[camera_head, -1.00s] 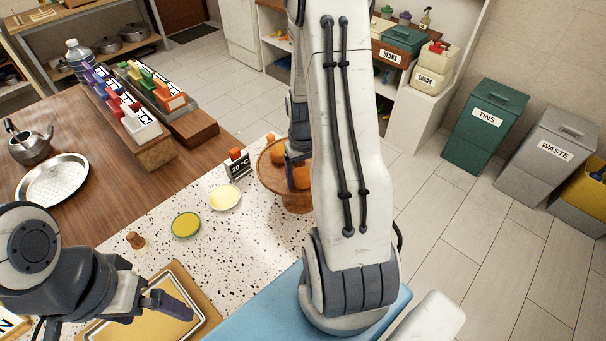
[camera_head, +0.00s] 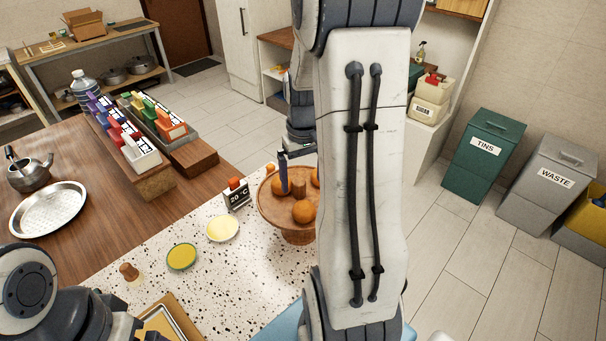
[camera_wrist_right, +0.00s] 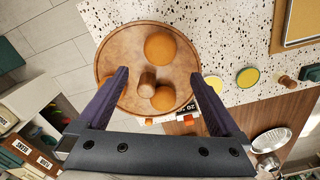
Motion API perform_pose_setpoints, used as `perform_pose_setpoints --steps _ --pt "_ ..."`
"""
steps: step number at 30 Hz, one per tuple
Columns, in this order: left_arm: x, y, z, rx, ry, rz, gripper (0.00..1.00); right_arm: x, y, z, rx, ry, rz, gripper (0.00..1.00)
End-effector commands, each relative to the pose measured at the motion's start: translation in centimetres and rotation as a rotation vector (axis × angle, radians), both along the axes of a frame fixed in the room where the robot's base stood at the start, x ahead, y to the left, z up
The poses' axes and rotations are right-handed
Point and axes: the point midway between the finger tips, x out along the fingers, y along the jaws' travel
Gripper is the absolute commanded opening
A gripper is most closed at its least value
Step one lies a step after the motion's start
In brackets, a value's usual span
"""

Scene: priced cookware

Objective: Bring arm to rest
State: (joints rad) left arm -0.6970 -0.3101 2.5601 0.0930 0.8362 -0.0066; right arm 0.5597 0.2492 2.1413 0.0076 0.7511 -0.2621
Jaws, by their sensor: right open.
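My right gripper (camera_head: 290,168) is open and empty above a round wooden stand (camera_head: 268,213), with a dark purple finger showing in front of the stand. In the right wrist view the open fingers (camera_wrist_right: 160,78) reach over the wooden stand (camera_wrist_right: 112,50). It bears a front orange (camera_head: 303,211) and others beside a wooden knob (camera_head: 299,187). In the wrist view one orange (camera_wrist_right: 160,47) and another orange (camera_wrist_right: 163,98) lie between the finger lines, apart from both fingers. My right arm hides part of the stand. My left gripper (camera_head: 150,336) is mostly cut off at the bottom edge.
Bins stand right.

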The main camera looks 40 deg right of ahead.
Motion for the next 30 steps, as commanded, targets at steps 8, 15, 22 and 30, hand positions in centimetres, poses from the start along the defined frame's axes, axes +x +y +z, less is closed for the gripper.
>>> perform_pose_setpoints --steps 8,15,22,30 --pt "0.0 0.0 -0.3 0.0 0.0 0.001 1.0 0.0 0.0 1.9 0.0 0.0 0.0 1.0" --pt "0.0 0.0 -0.3 0.0 0.0 0.001 1.0 0.0 0.0 1.9 0.0 0.001 0.0 1.0" --pt "0.0 0.0 0.1 0.0 0.0 0.0 1.0 -0.1 0.1 0.4 0.003 0.004 0.0 1.0" --pt "0.0 0.0 1.0 0.0 0.0 -0.001 1.0 -0.1 0.1 -4.6 0.005 0.007 0.0 1.0"
